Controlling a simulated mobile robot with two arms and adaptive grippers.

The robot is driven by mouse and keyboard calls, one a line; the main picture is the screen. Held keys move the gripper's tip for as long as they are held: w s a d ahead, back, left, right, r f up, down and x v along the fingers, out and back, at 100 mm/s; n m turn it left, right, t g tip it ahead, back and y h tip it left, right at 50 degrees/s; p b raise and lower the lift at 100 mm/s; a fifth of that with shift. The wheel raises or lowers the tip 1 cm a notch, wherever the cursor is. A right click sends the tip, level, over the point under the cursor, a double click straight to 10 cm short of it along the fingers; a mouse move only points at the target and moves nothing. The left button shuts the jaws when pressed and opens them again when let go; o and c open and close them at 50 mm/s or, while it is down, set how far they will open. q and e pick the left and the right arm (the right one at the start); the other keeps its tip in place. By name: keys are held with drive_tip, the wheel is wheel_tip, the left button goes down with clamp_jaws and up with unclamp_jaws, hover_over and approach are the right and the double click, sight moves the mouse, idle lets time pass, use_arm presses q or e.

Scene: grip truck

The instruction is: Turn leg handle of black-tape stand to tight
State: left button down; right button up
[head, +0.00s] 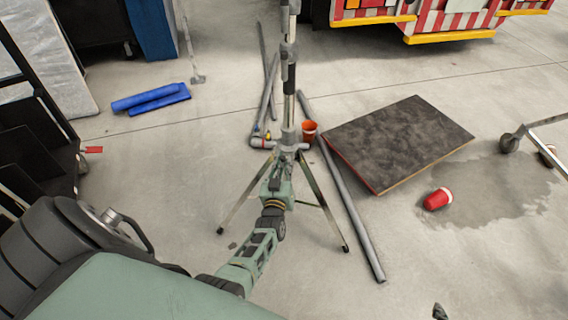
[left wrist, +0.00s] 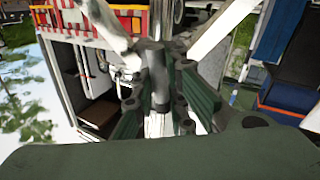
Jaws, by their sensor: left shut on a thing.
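The stand (head: 289,112) is upright on the concrete floor, with a grey and silver pole, a black band and splayed tripod legs. My left gripper (head: 287,157) reaches it from the front at the leg hub. It is shut on the leg handle, which is mostly hidden behind the gripper in the head view. In the left wrist view my two green-grey fingers (left wrist: 157,115) close around the grey hub (left wrist: 153,62), with the legs spreading out above. The handle's angle cannot be made out. A small dark tip at the head view's bottom edge may be my right gripper (head: 438,312).
A long grey pipe (head: 345,195) lies right of the stand, close to its legs. A dark board (head: 398,142), an orange bucket (head: 309,130) and a red cup (head: 438,199) are to the right. Blue pieces (head: 152,98) lie at the back left.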

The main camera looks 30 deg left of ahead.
idle(0.4)
use_arm(q)
drive_tip(key=c, duration=1.7)
unclamp_jaws()
drive_tip(key=shift+c, duration=0.2)
drive_tip(key=v, duration=0.7)
drive_tip(key=shift+s, duration=0.2)
drive_tip(key=shift+d, duration=0.1)
drive_tip(key=shift+r, duration=0.1)
